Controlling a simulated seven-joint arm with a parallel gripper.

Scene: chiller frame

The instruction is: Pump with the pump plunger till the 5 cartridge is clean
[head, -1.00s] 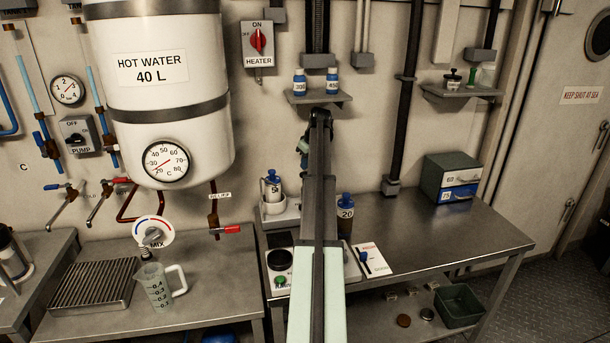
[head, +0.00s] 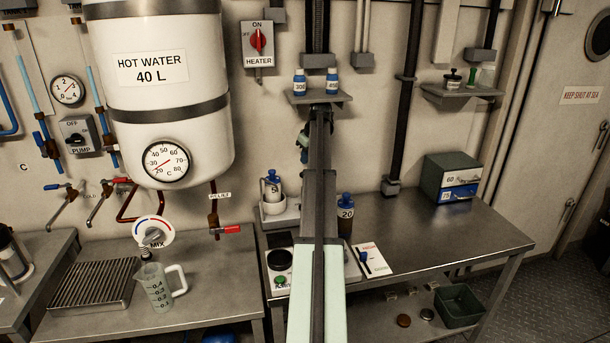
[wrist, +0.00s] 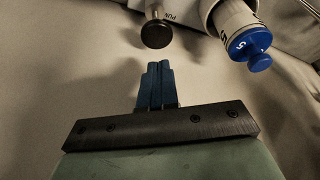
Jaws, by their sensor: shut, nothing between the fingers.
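The pump plunger shows in the wrist view as a round black knob (wrist: 156,33) on a pale metal shaft, with a partly cut-off label beside it. In the head view I cannot make it out behind my arm. The 5 cartridge (wrist: 243,32), pale with a blue cap, sits right of the plunger; in the head view the 5 cartridge (head: 271,190) stands left of my arm. My gripper (wrist: 155,68) has its blue fingers shut together and empty, apart from the knob, which appears just beyond the tips. The inside of the cartridge does not show.
A white card (head: 370,260) lies in front. Two small bottles stand on the wall shelf (head: 335,98) above. The bench's right part is mostly clear.

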